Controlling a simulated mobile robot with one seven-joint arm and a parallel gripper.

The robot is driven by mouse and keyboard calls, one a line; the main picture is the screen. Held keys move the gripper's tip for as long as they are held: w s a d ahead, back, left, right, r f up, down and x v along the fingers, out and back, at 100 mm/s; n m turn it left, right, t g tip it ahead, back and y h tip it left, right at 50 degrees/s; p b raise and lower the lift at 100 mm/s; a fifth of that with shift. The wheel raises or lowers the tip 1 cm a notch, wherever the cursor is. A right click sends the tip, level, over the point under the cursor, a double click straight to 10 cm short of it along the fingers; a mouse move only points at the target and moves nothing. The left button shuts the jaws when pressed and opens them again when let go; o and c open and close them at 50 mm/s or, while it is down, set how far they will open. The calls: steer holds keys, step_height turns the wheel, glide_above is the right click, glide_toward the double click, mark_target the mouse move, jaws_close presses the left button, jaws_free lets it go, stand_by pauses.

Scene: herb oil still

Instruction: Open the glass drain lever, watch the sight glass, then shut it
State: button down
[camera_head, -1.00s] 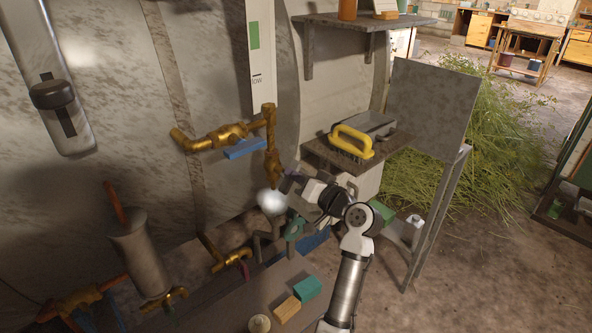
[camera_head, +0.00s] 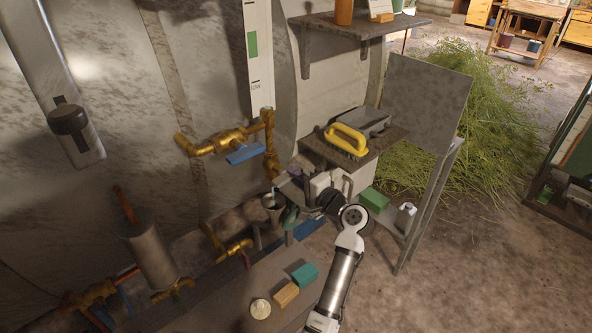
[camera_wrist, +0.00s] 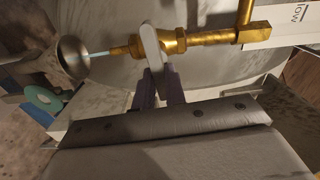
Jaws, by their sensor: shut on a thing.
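In the wrist view my gripper (camera_wrist: 160,78) is shut on the pale drain lever (camera_wrist: 151,45), its purple fingers on either side. The lever lies roughly across the brass drain pipe (camera_wrist: 205,38). A thin pale streak (camera_wrist: 97,53) runs from the pipe's end to a round metal cup (camera_wrist: 73,58). In the head view the cup (camera_head: 272,201) is below the vertical brass pipe (camera_head: 269,145), and my gripper mostly hides the lever. The sight glass scale (camera_head: 258,55) is a white strip with a green band and a "low" mark; I cannot make out a liquid level.
A brass valve with a blue lever (camera_head: 245,154) sits just above left of my gripper. A small shelf (camera_head: 375,150) with a yellow-handled brush (camera_head: 347,140) is at the right. Green and tan blocks (camera_head: 305,273) lie on the bench below.

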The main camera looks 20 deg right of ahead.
steer(key=shift+m+p, duration=0.4)
steer(key=shift+m, duration=0.2)
steer(key=shift+f, duration=0.15)
steer(key=c, duration=1.5)
jaws_free()
steer(key=shift+o, duration=0.2)
steer(key=b+v, duration=0.3)
steer(key=v, duration=1.1)
steer(key=shift+b, duration=0.4)
